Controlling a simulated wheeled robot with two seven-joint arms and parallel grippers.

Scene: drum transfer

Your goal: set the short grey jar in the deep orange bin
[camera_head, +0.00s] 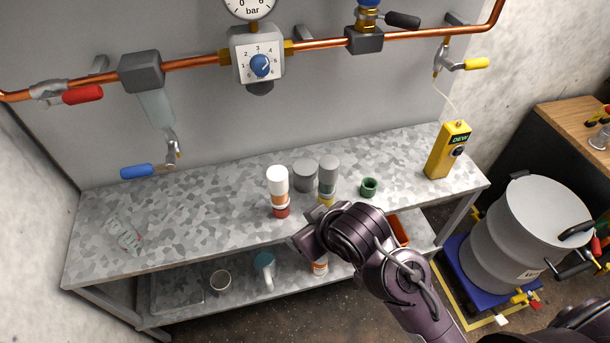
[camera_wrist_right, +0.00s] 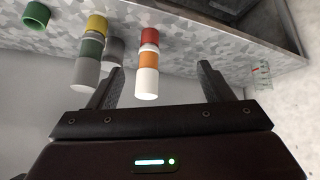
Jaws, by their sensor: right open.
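The short grey jar (camera_head: 305,175) stands on the speckled bench top, between and slightly behind two taller stacks. In the right wrist view the jar (camera_wrist_right: 114,50) shows partly, behind the left finger and beside the green and yellow stack. An orange bin (camera_head: 399,230) shows on the lower shelf at right, mostly hidden by my right arm. My right gripper (camera_wrist_right: 161,68) is open and empty. The red, orange and white stack (camera_wrist_right: 149,62) appears between its fingers in the wrist view; I cannot tell how far away it is. My left gripper is not in view.
The red, orange and white stack (camera_head: 279,192) and the grey, green and yellow stack (camera_head: 328,177) flank the jar. A green cup (camera_head: 369,187) and a yellow meter (camera_head: 447,150) stand to the right. Pipes run above. The bench's left half is mostly clear.

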